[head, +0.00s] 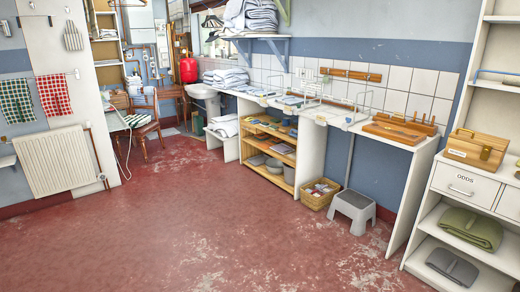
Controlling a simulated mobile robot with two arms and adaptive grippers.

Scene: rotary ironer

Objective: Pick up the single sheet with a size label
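One stack (250,17) is on the high wall shelf, one pile (226,77) is on the worktop beside the sink, and another pile (225,125) is lower down. I cannot make out a size label on any of them, so I cannot tell which is the single sheet. Neither of my grippers is in view.
The red floor (190,220) is open ahead. A grey step stool (353,208) and wicker basket (321,193) stand under the worktop. White shelves with an ODDS drawer (466,184) and folded green cloth (470,228) are at right. A radiator (55,162) is at left.

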